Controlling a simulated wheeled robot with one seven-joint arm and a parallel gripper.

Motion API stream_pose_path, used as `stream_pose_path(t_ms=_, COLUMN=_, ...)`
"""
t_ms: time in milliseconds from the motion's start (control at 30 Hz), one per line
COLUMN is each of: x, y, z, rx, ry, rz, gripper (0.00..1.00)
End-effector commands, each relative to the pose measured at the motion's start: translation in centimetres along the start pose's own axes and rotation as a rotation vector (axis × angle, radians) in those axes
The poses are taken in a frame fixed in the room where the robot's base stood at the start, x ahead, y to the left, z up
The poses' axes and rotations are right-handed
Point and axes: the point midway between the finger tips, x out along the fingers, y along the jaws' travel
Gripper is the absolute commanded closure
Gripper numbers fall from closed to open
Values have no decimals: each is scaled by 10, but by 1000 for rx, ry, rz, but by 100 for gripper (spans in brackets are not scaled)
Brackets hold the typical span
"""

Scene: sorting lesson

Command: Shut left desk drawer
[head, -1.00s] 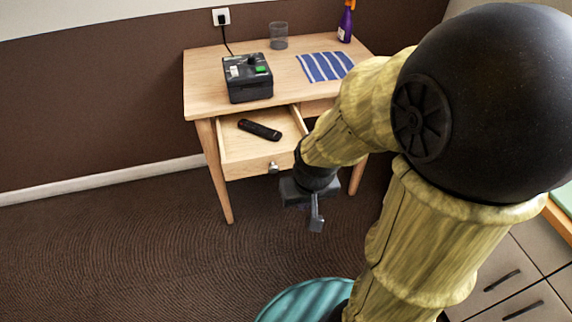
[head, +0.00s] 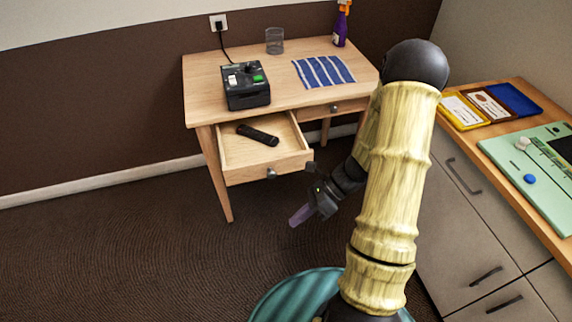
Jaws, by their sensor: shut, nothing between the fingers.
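The left desk drawer (head: 240,176) is pulled out from the wooden desk (head: 205,95). Its round metal knob (head: 271,174) is on the front panel. A black remote (head: 257,135) lies inside the drawer. My gripper (head: 300,215) is shut and empty, in front of the drawer and to the right of its knob, lower in the picture and apart from it. Its fingers point down and left. The right desk drawer (head: 333,108) looks closed, partly hidden by my arm.
On the desk stand a black box with a green button (head: 247,86), a glass (head: 275,41), a striped cloth (head: 324,71) and a purple spray bottle (head: 341,27). A cabinet (head: 465,215) with a counter stands at the right. The floor left of my gripper is clear.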

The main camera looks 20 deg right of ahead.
Motion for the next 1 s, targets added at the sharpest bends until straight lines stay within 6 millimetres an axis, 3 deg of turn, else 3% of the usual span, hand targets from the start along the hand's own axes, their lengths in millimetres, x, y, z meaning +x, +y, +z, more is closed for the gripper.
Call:
stream_pose_path(t_ms=267, x=-19, y=-47, z=0, rx=629, ry=-529, rz=16, gripper=100)
stream_pose_path(t_ms=500, x=-49, y=-92, z=-23, rx=1045, ry=-989, rz=77, gripper=100)
stream_pose_path(t_ms=700, x=-60, y=-107, z=-37, rx=1163, ry=-1148, rz=108, gripper=100)
stream_pose_path(t_ms=1000, x=-59, y=-107, z=-37, rx=1163, ry=-1148, rz=108, gripper=100)
